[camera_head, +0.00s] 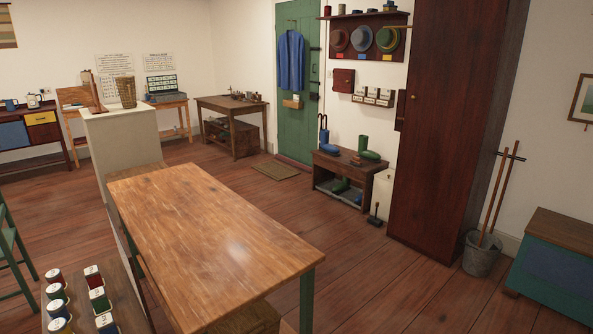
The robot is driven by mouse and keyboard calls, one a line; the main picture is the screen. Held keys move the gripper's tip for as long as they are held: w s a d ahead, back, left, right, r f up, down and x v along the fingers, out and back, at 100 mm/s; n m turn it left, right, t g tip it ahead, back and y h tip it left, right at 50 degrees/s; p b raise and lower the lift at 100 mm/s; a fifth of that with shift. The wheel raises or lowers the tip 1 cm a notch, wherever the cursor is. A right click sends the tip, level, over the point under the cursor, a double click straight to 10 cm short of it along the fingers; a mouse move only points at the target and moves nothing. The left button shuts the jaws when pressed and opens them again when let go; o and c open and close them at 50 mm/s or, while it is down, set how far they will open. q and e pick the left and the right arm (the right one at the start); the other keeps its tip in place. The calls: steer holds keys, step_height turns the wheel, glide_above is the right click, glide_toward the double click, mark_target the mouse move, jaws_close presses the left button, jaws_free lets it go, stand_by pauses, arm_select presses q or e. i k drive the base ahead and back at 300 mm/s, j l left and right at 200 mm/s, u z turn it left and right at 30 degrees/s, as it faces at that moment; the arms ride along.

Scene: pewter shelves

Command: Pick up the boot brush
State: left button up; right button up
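I cannot tell for sure which thing is the boot brush. A small brown object (356,160) lies on top of the low wooden bench (334,163), between a blue boot (326,146) and a green boot (369,153). It is too small to make out bristles. A dark object with an upright handle (375,216) stands on the floor by the bench's right end, and could also be a brush. More footwear sits on the bench's lower shelf, partly in shadow. Neither of my grippers shows in the head view.
A large wooden table (205,213) fills the near middle. Several coloured tins (97,299) stand at lower left. A tall dark wardrobe (455,120) and a metal bucket (481,256) stand right of the bench. Floor between table and bench is clear.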

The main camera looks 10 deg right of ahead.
mark_target(356, 161)
steer(key=i+l+z, duration=0.25)
steer(key=z, duration=0.15)
steer(key=i+l+z, duration=0.1)
steer(key=i+z, duration=0.75)
steer(key=i+j+z, duration=0.1)
steer(key=i+z, duration=0.15)
steer(key=z, duration=0.15)
